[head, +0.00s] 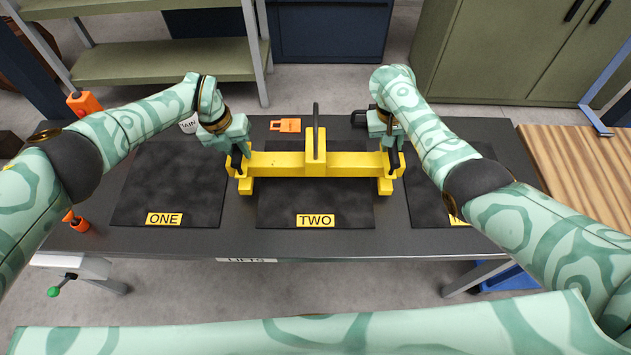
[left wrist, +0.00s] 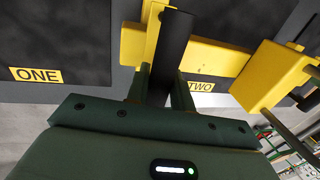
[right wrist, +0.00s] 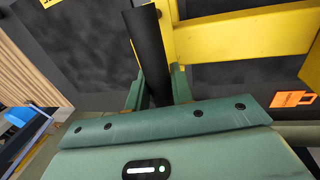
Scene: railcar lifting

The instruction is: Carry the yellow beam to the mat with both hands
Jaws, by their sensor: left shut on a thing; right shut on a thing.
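The yellow beam (head: 285,164) lies crosswise over the middle mat (head: 315,213), labelled TWO, and its ends reach past the mat's sides. It has a centre post with a dark upright bar and a black handle at each end. My left gripper (head: 237,152) is shut on the left black handle (left wrist: 174,50). My right gripper (head: 391,145) is shut on the right black handle (right wrist: 148,50). The beam looks level. I cannot tell whether its feet touch the mat or hang just above it.
A mat labelled ONE (head: 170,185) lies left, and another mat (head: 425,208) lies right, partly behind my right arm. An orange tag (head: 285,125) and a white container (head: 189,124) are at the table's back. Shelves (head: 165,62) and cabinets (head: 510,50) stand beyond.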

